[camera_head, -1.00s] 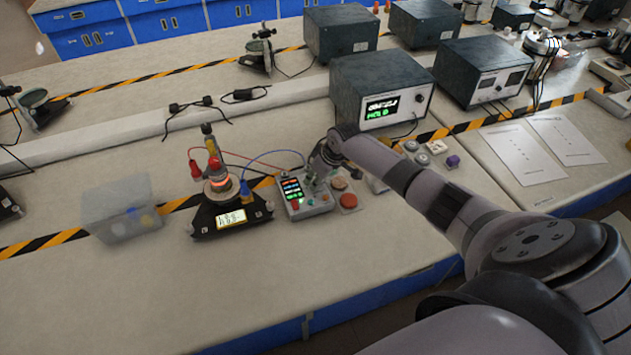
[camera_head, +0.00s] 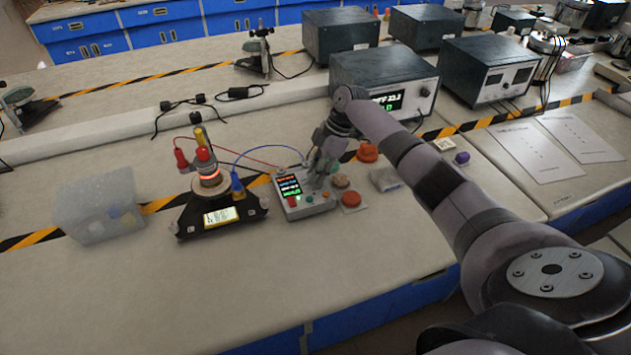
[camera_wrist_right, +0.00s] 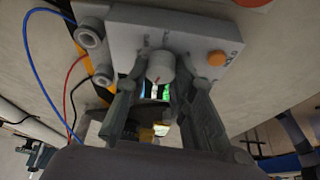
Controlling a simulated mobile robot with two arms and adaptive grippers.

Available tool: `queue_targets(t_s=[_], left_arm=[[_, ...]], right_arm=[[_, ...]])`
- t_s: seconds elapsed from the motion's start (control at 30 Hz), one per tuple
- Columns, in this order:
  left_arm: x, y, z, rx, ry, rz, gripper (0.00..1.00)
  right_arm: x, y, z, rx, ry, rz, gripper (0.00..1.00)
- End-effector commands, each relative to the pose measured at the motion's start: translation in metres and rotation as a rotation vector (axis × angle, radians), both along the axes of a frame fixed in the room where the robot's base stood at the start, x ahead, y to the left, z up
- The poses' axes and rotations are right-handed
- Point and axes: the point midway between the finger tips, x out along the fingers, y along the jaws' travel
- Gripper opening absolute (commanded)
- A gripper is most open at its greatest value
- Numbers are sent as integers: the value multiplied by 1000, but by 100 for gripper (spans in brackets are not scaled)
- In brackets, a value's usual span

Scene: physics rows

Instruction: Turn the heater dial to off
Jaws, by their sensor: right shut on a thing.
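A grey control box (camera_head: 312,209) with a lit screen (camera_head: 289,188), a red button and a green button sits on the bench. My right gripper (camera_head: 316,183) is at the box from above and hides the dial in the head view. In the wrist view its fingers (camera_wrist_right: 156,84) close on both sides of the dial. A heater (camera_head: 208,181) with a glowing orange ring stands left of the box. My left gripper is out of view.
Red and blue wires run from the heater to the box. A red round button (camera_head: 351,199) sits right of the box. Dark instrument cases (camera_head: 384,72) stand behind. The front bench strip is clear.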

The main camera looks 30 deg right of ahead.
Motion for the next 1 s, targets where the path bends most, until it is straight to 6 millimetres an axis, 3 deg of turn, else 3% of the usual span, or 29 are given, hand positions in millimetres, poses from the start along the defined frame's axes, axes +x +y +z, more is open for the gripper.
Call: queue_targets(t_s=[0.1, 0.4, 1.0], left_arm=[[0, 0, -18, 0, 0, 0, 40], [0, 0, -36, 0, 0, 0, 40], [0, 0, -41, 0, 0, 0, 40]], right_arm=[[2, 0, -5, -2, -2, 88, 0], [2, -1, -2, -3, -1, 246, 0], [1, -1, 0, -3, 1, 308, 0]])
